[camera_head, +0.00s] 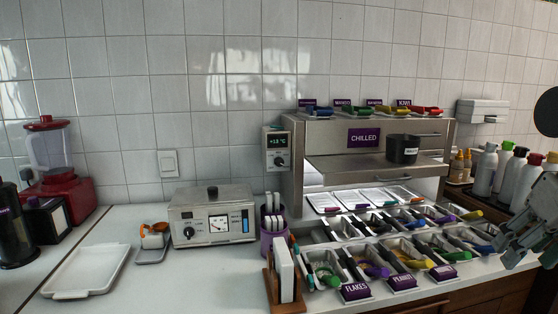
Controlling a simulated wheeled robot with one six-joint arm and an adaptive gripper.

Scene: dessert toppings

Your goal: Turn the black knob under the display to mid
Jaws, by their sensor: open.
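The black knob (280,161) sits on a small grey control box, directly under the green-lit display (278,142). The box is fixed at the left side of the chilled cabinet. The knob is too small here to read its pointer or scale. My gripper (511,245) is at the right edge, partly cut off, over the right end of the counter. It is open, holds nothing visible and is far from the knob.
The steel chilled cabinet (345,135) with a dark cup (403,149) on its lid lies between gripper and knob. Topping trays with several coloured handles fill the counter below it. A warmer (212,216) with its own black knob, a purple holder (273,240) and bottles (485,170) stand around.

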